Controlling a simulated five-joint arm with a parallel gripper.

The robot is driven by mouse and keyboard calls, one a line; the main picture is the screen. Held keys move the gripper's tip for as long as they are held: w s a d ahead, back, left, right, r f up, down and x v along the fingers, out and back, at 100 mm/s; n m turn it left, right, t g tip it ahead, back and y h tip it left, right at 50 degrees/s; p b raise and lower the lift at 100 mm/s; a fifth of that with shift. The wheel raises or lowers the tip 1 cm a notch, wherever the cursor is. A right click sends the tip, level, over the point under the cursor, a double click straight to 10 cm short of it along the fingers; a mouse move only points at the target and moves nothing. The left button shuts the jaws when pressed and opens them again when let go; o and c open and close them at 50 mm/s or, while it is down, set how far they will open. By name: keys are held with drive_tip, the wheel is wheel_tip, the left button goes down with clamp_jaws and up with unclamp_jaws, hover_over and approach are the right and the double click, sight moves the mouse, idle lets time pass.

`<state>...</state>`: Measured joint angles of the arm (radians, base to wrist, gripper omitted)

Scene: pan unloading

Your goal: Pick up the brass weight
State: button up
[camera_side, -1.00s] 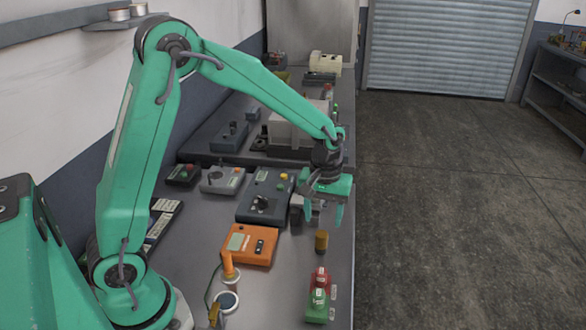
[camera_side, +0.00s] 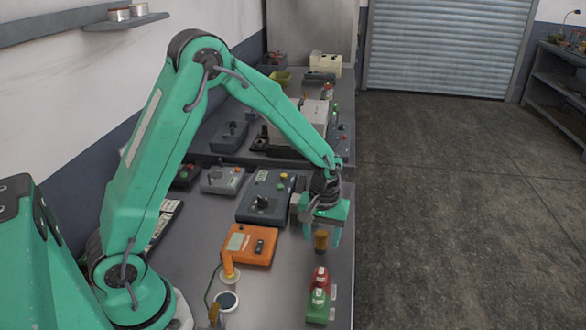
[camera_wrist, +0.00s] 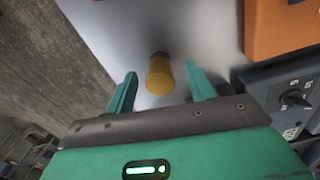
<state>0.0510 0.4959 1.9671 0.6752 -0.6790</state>
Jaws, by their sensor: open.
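The brass weight (camera_side: 321,240) is a small upright gold-brown cylinder on the grey bench near its right edge. It also shows in the wrist view (camera_wrist: 160,77), between and slightly beyond my two fingertips. My gripper (camera_side: 321,234) is open, with its green fingers pointing down around the top of the weight. In the wrist view the fingers (camera_wrist: 160,82) stand apart on either side of the weight with clear gaps. I cannot tell how far its lower end lies below the fingertips.
An orange box (camera_side: 249,245) sits left of the weight. A dark control box (camera_side: 265,196) stands behind it. Red and green button blocks (camera_side: 318,298) stand in front of the weight. The bench edge and floor lie close on the right.

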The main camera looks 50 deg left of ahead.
sight(323, 234)
drive_tip(key=shift+f, duration=0.4)
drive_tip(key=c, duration=1.1)
drive_tip(key=shift+o, duration=0.2)
drive_tip(key=shift+r, duration=0.2)
drive_tip(key=shift+r, duration=0.5)
wheel_tip(323, 234, up, 3)
drive_tip(key=shift+d+r, duration=0.1)
drive_tip(key=shift+d, duration=0.05)
drive_tip(key=s+d+r, duration=0.6)
drive_tip(key=d, duration=0.3)
drive_tip(key=shift+s+d+r, duration=0.2)
drive_tip(key=shift+s+r, duration=0.05)
